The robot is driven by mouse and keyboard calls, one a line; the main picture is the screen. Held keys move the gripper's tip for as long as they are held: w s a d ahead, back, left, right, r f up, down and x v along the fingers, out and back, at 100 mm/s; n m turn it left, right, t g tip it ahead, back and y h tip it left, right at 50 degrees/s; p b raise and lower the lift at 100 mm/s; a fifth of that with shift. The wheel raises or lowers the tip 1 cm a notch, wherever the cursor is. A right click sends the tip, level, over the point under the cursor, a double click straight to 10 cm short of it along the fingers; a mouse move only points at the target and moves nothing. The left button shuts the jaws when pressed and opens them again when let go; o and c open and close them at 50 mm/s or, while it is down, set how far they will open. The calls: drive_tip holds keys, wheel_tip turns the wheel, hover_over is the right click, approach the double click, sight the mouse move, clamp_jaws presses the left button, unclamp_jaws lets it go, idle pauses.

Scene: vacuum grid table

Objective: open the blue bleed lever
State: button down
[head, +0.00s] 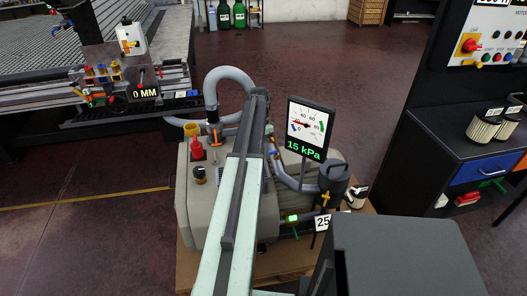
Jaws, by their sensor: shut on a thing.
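The pump (190,200) is a large beige unit on a wooden base. My gripper is not visible; it may be behind my arm's links. A gauge display (306,128) beside my arm reads 15 kPa in green. A red knob (197,149) and an orange-handled valve (213,131) show on the pump's left. A dark canister (334,180) with a yellow cross handle (325,197) stands on its right.
A grey hose (228,74) arches above the pump. A dark bench (470,160) with filters and a control panel is at the right. The floor (340,65) behind the pump is clear.

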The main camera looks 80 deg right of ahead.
drive_tip(key=shift+s+d, duration=0.2)
drive_tip(key=shift+s, duration=0.05)
drive_tip(key=c, duration=1.5)
unclamp_jaws()
drive_tip(key=shift+s+d, duration=0.1)
drive_tip(key=shift+o, duration=0.2)
drive_tip(key=shift+r, duration=0.1)
drive_tip(key=shift+r+p, duration=0.35)
drive_tip(key=shift+p, duration=0.05)
wheel_tip(320, 180, up, 7)
drive_tip(key=d+p, duration=0.1)
drive_tip(key=p, duration=0.5)
drive_tip(key=shift+w+p, duration=0.4)
drive_tip(key=shift+w, duration=0.05)
drive_tip(key=shift+f, duration=0.15)
